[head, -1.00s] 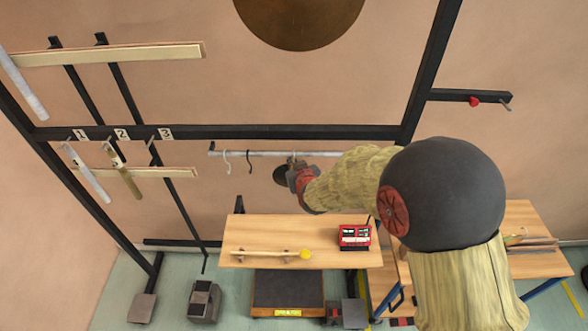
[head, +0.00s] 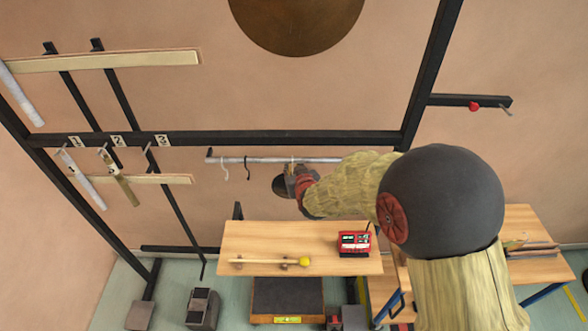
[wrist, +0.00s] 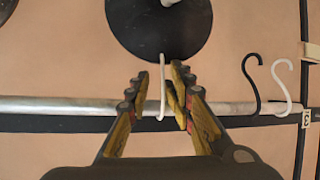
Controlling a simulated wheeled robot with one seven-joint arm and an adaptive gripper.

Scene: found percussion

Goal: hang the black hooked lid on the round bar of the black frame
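The black lid (wrist: 150,28) is a round dark disc with a pale wire hook (wrist: 162,85). The hook crosses the round bar (wrist: 60,105) of the black frame (head: 270,135); its curved end shows at the bar, though I cannot tell whether the bar bears its weight. My gripper (wrist: 160,82) has one finger on each side of the hook, with gaps visible, so it looks open around it. In the head view the lid (head: 281,187) hangs below the grey bar (head: 270,160), partly hidden by my gripper (head: 293,172).
A black hook (wrist: 252,82) and a white hook (wrist: 283,85) hang on the same bar beside the lid. Below stands a wooden table (head: 260,235) with a red box (head: 354,241) and a yellow-headed mallet (head: 304,262). A large bronze disc (head: 297,20) hangs above.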

